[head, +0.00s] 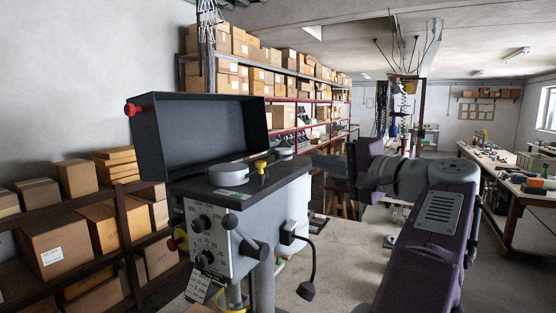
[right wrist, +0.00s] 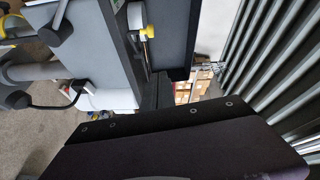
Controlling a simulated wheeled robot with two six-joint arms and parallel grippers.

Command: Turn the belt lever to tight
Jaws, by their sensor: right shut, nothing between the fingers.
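The grey machine head (head: 225,235) stands upright with its black lid (head: 200,135) raised. A small lever with a yellow knob (head: 261,166) stands on its dark top, beside a pale round pulley (head: 228,174). I take this as the belt lever; its setting is too small to read. In the right wrist view the yellow knob (right wrist: 148,31) shows beyond my fingers. My right gripper (head: 318,161) is shut and empty, just right of the machine top and apart from the knob. Its fingers also show dark in the right wrist view (right wrist: 157,90). My left gripper is not in view.
Shelves of cardboard boxes (head: 60,235) stand at left and behind. A workbench (head: 520,200) stands at right. The floor between is partly clear.

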